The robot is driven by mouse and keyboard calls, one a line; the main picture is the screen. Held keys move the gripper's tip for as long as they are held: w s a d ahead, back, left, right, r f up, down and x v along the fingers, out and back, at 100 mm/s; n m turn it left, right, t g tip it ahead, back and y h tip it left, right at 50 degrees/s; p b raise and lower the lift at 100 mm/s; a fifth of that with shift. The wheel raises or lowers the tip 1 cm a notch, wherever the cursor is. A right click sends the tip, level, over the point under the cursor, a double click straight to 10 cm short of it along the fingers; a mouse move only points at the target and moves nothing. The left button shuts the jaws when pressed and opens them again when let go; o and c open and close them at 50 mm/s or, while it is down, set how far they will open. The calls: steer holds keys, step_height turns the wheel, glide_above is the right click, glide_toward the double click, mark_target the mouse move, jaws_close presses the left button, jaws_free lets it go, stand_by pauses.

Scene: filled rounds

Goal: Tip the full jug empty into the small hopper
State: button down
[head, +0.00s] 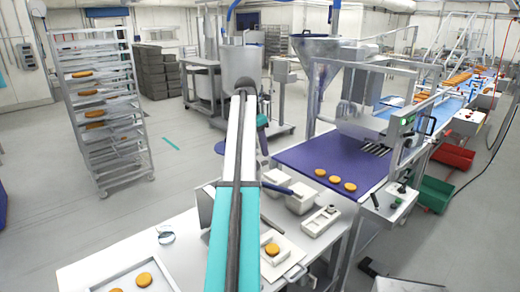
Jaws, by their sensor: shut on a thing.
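My own arm rises through the middle of the head view and hides much of the bench behind it. I do not see my gripper's fingertips; they are hidden behind the arm. No full jug can be made out. A grey metal edge (205,205) shows left of the arm and a dark blue bar (277,188) right of it; I cannot tell what they belong to. A steel funnel-shaped hopper (318,48) stands behind the purple belt. I cannot tell whether it is the small hopper.
The white bench (185,258) carries a tray (118,288) with orange-brown rounds, pale boxes (302,199) and a glass-like dish (166,234). A purple belt (300,155) holds 3 rounds. A tall rack (97,110) stands left. Green (435,193) and red (452,156) crates are right.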

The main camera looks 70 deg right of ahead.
steer(key=shift+r, duration=0.2)
steer(key=shift+y, duration=0.3)
steer(key=shift+t+y, duration=0.3)
steer(key=shift+t, duration=0.2)
steer(key=shift+a+r+t+y, duration=0.15)
steer(key=shift+t+y, duration=0.35)
steer(key=shift+y, duration=0.1)
steer(key=shift+f, duration=0.2)
steer(key=shift+s+d+f+g+h, duration=0.2)
steer(key=shift+f+g+h, duration=0.4)
steer(key=shift+f+h, duration=0.05)
steer(key=shift+s+d+f+g+h, duration=0.15)
steer(key=shift+d+f+g+h, duration=0.05)
steer(key=shift+f+g+h, duration=0.45)
steer(key=shift+s+d+f+g+h, duration=0.2)
steer(key=shift+f+g+h, duration=0.35)
steer(key=shift+f+h, duration=0.15)
steer(key=shift+f+b, duration=0.1)
steer(key=shift+b, duration=0.35)
steer(key=shift+s+d+f+g+h+b, duration=0.15)
steer(key=shift+f+g+h+b, duration=0.25)
steer(key=shift+b, duration=0.4)
